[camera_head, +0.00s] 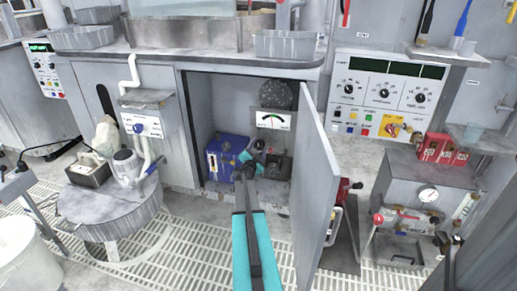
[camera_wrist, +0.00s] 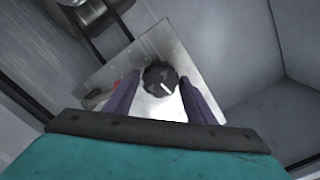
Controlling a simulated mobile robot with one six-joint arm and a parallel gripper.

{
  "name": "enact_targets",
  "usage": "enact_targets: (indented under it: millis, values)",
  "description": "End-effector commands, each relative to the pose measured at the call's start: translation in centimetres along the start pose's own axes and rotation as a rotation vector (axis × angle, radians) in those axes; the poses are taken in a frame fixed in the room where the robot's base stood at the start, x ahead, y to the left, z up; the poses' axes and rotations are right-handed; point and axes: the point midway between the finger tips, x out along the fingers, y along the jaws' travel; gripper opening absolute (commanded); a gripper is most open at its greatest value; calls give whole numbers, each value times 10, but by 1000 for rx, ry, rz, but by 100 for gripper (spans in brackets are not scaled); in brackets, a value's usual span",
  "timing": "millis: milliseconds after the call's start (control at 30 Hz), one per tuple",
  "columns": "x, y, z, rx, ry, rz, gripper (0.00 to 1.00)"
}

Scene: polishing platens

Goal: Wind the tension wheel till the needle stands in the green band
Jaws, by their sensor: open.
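A pale dial plate (camera_head: 271,123) with a small green band stands at the back of the open cabinet in the head view. Its needle is too small to read surely against the band. In the wrist view a round black knob (camera_wrist: 160,77) with a white mark sits on a bright metal plate (camera_wrist: 157,47); it may be the tension wheel. My gripper (camera_wrist: 160,88) is open, its two purple fingers on either side of the knob; I cannot tell if they touch it. In the head view my gripper (camera_head: 251,165) is inside the cabinet, low and small, partly hidden by my arm.
The cabinet door (camera_head: 319,180) stands open to the right of my arm. A blue box (camera_head: 226,152) sits left of my gripper and a dark unit (camera_head: 279,165) right of it. A dark round drum (camera_head: 275,95) is above the dial. Cabinet walls are close around.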

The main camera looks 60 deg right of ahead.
Motion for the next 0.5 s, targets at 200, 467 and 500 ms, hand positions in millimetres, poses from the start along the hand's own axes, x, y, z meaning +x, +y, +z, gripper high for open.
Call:
enact_targets:
  millis: [200,467,500]
  values:
    - [-16,0,-1,0,0,0,50]
    - [-44,-1,-1,0,-1,0,50]
    - [-48,-1,-1,0,-1,-1,50]
